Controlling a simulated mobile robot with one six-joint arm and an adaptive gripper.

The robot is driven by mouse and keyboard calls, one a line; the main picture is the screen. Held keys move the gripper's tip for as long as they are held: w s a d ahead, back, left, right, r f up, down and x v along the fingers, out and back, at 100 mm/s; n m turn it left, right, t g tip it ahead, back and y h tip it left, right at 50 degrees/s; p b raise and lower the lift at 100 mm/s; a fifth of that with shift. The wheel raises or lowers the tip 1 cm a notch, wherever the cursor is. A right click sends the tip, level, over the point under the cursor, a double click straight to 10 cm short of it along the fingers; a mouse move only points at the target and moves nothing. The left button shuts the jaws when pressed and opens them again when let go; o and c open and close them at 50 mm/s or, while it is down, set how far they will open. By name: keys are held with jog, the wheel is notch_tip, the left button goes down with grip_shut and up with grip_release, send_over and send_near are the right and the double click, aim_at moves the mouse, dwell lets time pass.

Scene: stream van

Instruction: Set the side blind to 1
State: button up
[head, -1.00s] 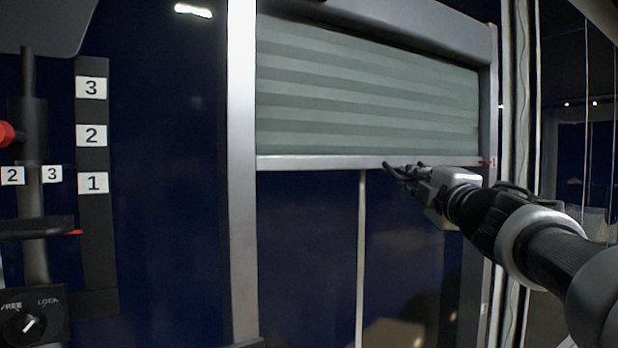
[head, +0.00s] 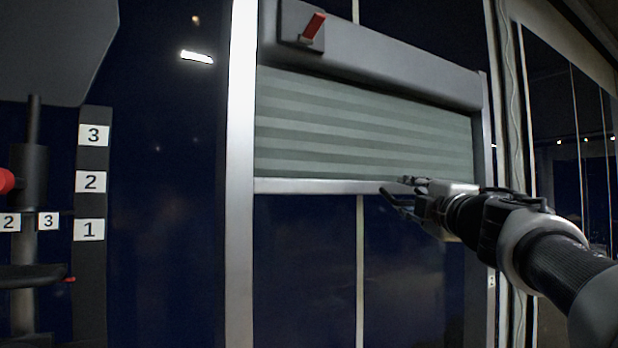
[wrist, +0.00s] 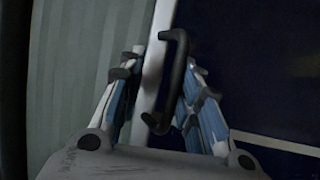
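The side blind (head: 360,130) is grey-green and striped, partly lowered, with a pale bottom rail (head: 310,186). In the wrist view the rail (wrist: 157,60) carries a black bracket-shaped handle (wrist: 181,80). My gripper (head: 400,192) is at the rail's right part. In the wrist view its fingers (wrist: 163,85) stand on either side of the handle, with a gap on the left and the right finger close to the bar. Contact is not clear. The rail's right end and any scale mark beside it are hidden behind my gripper and arm.
A red lever (head: 313,26) sits on the blind's housing (head: 380,55). At left is a dark strip with labels 3, 2 and 1 (head: 89,230), near a post with a red knob (head: 6,181). A metal upright (head: 240,200) stands left of the blind; dark panels lie below.

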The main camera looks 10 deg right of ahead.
jog(key=shift+r, duration=2.5)
jog(key=shift+s, duration=0.2)
